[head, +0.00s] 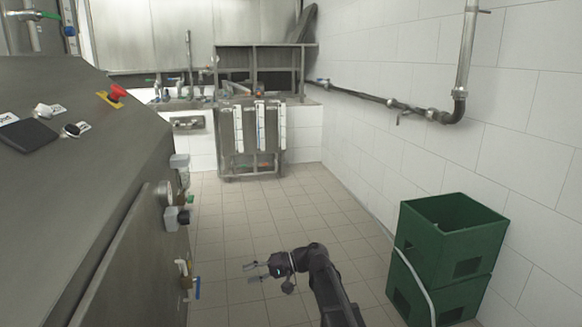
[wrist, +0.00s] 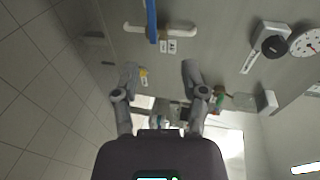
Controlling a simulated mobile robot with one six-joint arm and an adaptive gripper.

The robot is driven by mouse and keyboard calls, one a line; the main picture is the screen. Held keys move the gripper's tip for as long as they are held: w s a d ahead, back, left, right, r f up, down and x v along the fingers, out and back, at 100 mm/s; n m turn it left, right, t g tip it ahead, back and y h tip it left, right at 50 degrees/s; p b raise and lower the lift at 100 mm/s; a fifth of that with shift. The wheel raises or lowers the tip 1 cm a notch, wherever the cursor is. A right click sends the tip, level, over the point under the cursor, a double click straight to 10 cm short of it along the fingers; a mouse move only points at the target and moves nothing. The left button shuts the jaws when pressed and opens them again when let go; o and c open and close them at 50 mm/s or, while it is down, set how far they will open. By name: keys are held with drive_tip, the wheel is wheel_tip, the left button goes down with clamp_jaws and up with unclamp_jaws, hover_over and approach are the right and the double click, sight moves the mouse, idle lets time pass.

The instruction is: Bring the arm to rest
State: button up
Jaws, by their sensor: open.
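My arm reaches up from the bottom of the head view, folded at the elbow. My gripper (head: 250,272) points left over the tiled floor toward the grey machine. It is open and empty, with its two fingers apart. In the wrist view the open fingers of my gripper (wrist: 160,75) show with nothing between them. The machine's side with a blue handle (wrist: 151,20) and a dial gauge (wrist: 305,42) shows beyond them. The gripper appears apart from the machine.
The grey metal machine (head: 80,200) fills the left, with a red button (head: 117,92) on top and knobs and valves on its side. Green crates (head: 440,245) are stacked at the right by the white wall. A metal rack (head: 250,140) stands at the back. Floor (head: 260,210) between is clear.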

drive_tip(key=s+d+r+m+t+h+p, duration=0.15)
drive_tip(key=d+r+h+p, duration=0.25)
drive_tip(key=d+r+p, duration=0.75)
drive_tip(key=s+d+r+t+h+p, duration=0.1)
drive_tip(key=s+d+r+h+p, duration=0.25)
drive_tip(key=r+p, duration=0.85)
drive_tip(key=s+d+r+t+h+p, duration=0.1)
drive_tip(key=d+r+h+p, duration=0.55)
drive_tip(key=p, duration=1.05)
drive_tip(key=s+d+r+g+h+p, duration=0.1)
drive_tip(key=s+d+r+p, duration=0.5)
drive_tip(key=r+p, duration=0.5)
drive_tip(key=s+p, duration=0.2)
drive_tip(key=p, duration=0.1)
drive_tip(key=shift+s+d+r+m, duration=0.15)
drive_tip(key=shift+d+r+m, duration=0.1)
drive_tip(key=shift+m, duration=0.1)
drive_tip(key=shift+f, duration=0.1)
drive_tip(key=shift+f, duration=0.1)
